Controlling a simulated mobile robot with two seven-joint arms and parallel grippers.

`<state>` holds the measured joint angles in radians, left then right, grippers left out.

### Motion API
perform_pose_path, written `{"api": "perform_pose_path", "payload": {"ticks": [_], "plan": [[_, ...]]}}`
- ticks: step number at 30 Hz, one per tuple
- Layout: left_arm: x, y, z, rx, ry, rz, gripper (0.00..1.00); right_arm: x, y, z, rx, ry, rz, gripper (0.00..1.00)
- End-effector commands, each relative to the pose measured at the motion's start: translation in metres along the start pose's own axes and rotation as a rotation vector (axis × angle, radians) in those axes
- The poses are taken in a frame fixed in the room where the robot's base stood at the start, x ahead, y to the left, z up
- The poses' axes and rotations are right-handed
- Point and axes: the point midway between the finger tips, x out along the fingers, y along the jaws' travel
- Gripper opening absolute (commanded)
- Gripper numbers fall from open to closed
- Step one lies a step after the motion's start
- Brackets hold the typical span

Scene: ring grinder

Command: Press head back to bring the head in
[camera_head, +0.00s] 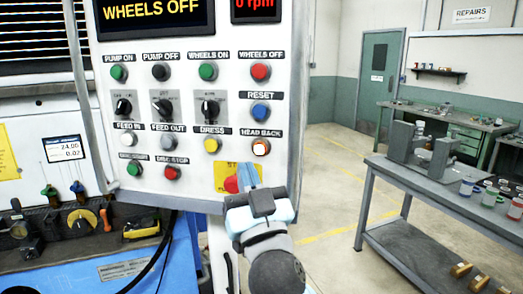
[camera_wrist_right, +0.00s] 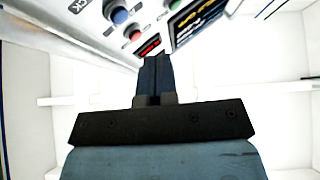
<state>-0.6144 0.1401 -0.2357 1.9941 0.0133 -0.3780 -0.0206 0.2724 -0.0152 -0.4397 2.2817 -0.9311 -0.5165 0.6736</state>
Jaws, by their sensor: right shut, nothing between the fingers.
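The head back button (camera_head: 261,147) sits at the right of the lower button rows on the white control panel (camera_head: 289,60). It shows a pale lit centre with an orange-brown ring, under its HEAD BACK label. My right gripper (camera_head: 247,174) is shut and empty in front of the panel's lower right, just below the head back button. Its fingers overlap the yellow plate with the red stop button (camera_head: 231,184) in the head view. In the right wrist view the shut fingers (camera_wrist_right: 153,62) point toward the panel. I cannot tell whether they touch it. My left gripper is not in view.
The blue reset button (camera_head: 261,111) and red wheels off button (camera_head: 260,71) are above head back. The yellow dress button (camera_head: 212,145) is to its left. The display (camera_head: 153,13) reads WHEELS OFF. A grey bench (camera_head: 418,183) stands at the right, with open floor between.

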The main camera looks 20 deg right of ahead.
Motion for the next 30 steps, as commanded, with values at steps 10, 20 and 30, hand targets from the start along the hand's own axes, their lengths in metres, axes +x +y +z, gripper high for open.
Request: {"api": "perform_pose_path", "payload": {"ticks": [10,20,30], "plan": [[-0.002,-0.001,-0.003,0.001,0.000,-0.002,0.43,0.010,0.006,0.007,-0.004,-0.001,-0.001,0.00],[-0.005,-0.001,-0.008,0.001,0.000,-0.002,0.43,0.042,0.030,0.030,-0.005,-0.001,0.000,0.00],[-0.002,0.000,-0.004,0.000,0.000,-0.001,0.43,0.060,0.044,0.045,0.000,-0.001,-0.001,0.00]]}}
